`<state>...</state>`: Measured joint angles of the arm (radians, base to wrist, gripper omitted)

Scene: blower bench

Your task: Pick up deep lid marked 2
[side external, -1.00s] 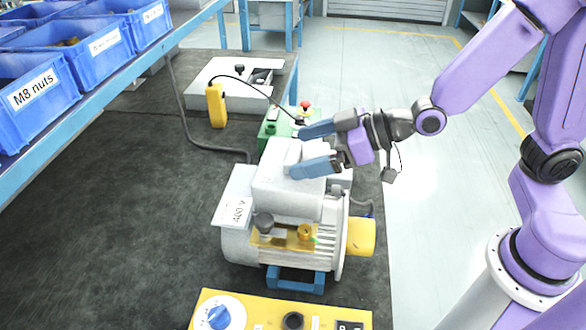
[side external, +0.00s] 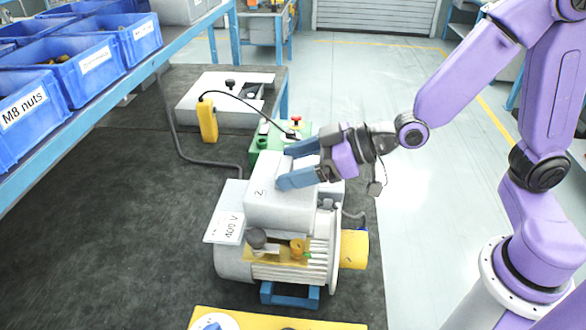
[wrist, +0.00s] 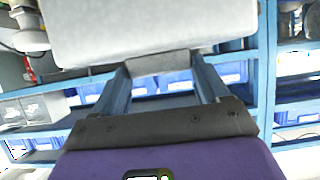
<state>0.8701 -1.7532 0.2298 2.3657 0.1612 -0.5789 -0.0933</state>
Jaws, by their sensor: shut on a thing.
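The deep lid marked 2 (side external: 280,209) is a light grey box with a "2" on its near left face. In the side view it sits on top of the grey motor (side external: 234,262), and I see no clear gap under it. My gripper (side external: 299,169) reaches in from the right, its blue fingers shut on the raised grip on the lid's top. In the wrist view the lid (wrist: 140,28) fills the upper part, and its narrow grip (wrist: 161,63) lies between the fingertips (wrist: 160,72). The fingers hide part of the grip in the side view.
A white 400 V plate (side external: 224,229) is at the motor's left. A green box with a red button (side external: 268,148) stands close behind. A yellow handheld unit (side external: 208,120) and a grey case (side external: 190,98) are farther back. Blue bins (side external: 90,72) line the left shelf. The left bench top is clear.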

